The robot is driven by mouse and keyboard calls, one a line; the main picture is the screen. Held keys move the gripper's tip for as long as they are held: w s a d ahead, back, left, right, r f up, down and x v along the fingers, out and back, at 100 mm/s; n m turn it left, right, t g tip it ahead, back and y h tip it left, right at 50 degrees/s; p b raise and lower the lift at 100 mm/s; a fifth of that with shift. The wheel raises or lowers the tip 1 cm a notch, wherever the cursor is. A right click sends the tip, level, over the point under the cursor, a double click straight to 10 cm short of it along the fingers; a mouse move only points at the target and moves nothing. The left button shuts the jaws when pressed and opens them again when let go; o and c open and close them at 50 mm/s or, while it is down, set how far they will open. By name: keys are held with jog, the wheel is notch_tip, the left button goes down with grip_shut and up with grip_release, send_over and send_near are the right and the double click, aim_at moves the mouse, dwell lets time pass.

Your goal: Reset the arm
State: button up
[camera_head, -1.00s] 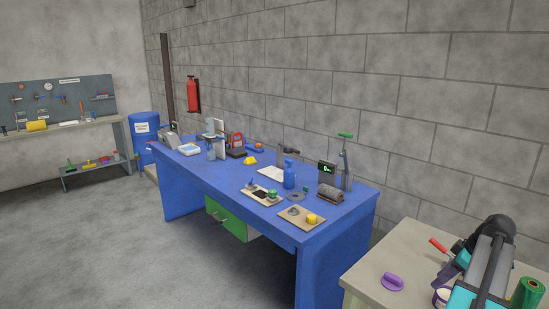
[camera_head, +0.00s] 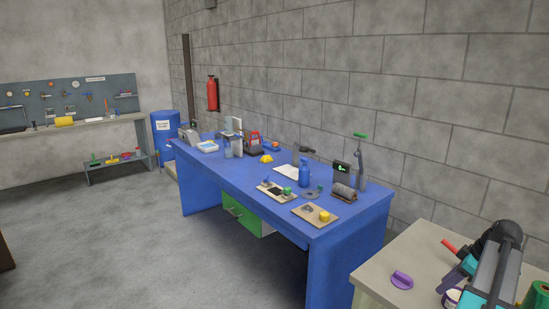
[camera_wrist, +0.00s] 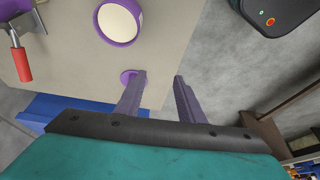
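My gripper (camera_wrist: 159,76) shows in the wrist view with its two purple-grey fingers apart and nothing between them. It is over the beige tabletop near its edge. In the head view my teal and dark grey arm is folded at the lower right, with part of the gripper (camera_head: 453,279) showing beside that table; the fingertips are hard to make out there.
The beige table (camera_head: 420,252) carries a purple knob-like piece (camera_head: 402,280), a purple tub with a cream top (camera_wrist: 121,23) and a red-handled tool (camera_wrist: 21,62). A cluttered blue workbench (camera_head: 345,232) stands beyond. Grey floor (camera_head: 90,240) at left is open.

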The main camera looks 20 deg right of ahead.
jog(key=w+a+f+n+g+y, duration=0.1)
jog(key=w+a+f, duration=0.45)
jog(key=a, duration=0.35)
jog(key=w+a+f+n+g+y, duration=0.15)
jog(key=w+a+f, duration=0.25)
jog(key=a+f, duration=0.4)
jog(key=w+a+f+n+g+y, duration=0.15)
jog(key=w+a+f, duration=0.35)
jog(key=a, duration=0.5)
jog(key=s+a+f+n+g, duration=0.1)
jog(key=s+a+f+g, duration=0.1)
jog(key=a+f, duration=0.6)
jog(key=s+a+f+n+g, duration=0.15)
jog(key=a+f, duration=0.35)
jog(key=a, duration=0.6)
jog(key=s+a+f+m+g+h, duration=0.1)
jog(key=s+a+f+g+h, duration=0.1)
jog(key=s+a+f, duration=0.6)
jog(key=s+a+f+m+h, duration=0.2)
jog(key=s+m, duration=0.3)
jog(key=s, duration=0.1)
jog(key=s+a+f+m+h, duration=0.1)
jog(key=s+f+m, duration=0.2)
jog(key=s, duration=0.4)
jog(key=shift+s+a+f+m+h, duration=0.2)
jog(key=shift+a+m+h, duration=0.2)
jog(key=shift+m, duration=0.45)
